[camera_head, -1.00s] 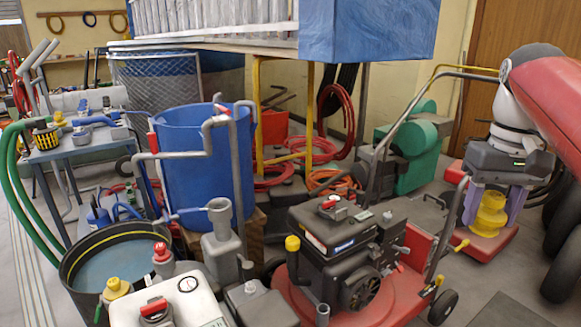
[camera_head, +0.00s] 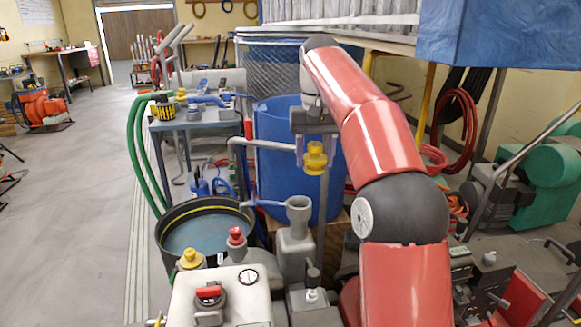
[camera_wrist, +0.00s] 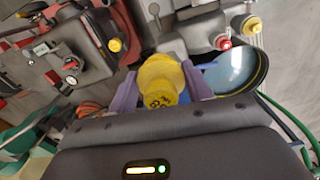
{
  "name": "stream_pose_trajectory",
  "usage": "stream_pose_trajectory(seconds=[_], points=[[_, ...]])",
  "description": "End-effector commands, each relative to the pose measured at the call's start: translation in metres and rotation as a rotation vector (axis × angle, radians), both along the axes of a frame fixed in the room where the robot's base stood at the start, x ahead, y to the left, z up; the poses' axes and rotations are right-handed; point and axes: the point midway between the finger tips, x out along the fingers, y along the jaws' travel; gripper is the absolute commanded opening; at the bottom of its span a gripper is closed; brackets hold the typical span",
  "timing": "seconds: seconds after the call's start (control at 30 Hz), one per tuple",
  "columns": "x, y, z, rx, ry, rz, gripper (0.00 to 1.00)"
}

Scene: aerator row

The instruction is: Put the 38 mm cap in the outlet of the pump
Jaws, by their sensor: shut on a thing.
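My gripper (camera_head: 315,152) is shut on a yellow stepped cap (camera_head: 315,162). It holds the cap upright in the air, in front of the blue barrel. The cap also shows in the wrist view (camera_wrist: 160,82) between the purple fingers, with writing on its top that I cannot read. Below and slightly left of the cap in the head view stands a grey pump (camera_head: 296,252) with an upright, open-topped outlet (camera_head: 299,204). The cap is apart from the outlet. I cannot make out the outlet in the wrist view; the cap and gripper may hide it.
A dark tub of water (camera_head: 200,231) and the blue barrel (camera_head: 270,125) stand behind. A grey bent pipe (camera_head: 262,143) runs near the cap. Floor at left is clear.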

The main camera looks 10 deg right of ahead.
Motion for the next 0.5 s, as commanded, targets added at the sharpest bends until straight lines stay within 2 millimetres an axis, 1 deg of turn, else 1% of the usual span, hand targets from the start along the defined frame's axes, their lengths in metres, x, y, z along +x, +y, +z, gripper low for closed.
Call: stream_pose_trajectory(seconds=[0.03, 0.1, 0.2, 0.33, 0.4, 0.5], points=[[0.019, 0.0, -0.009, 0.001, 0.004, -0.049, 0.27], [0.04, 0.001, -0.021, 0.002, 0.006, -0.121, 0.27], [0.067, 0.002, -0.039, -0.001, 0.008, -0.224, 0.27], [0.091, 0.004, -0.062, -0.007, 0.009, -0.34, 0.27], [0.1, 0.006, -0.073, -0.009, 0.009, -0.388, 0.27], [0.107, 0.007, -0.083, -0.011, 0.008, -0.437, 0.27]])
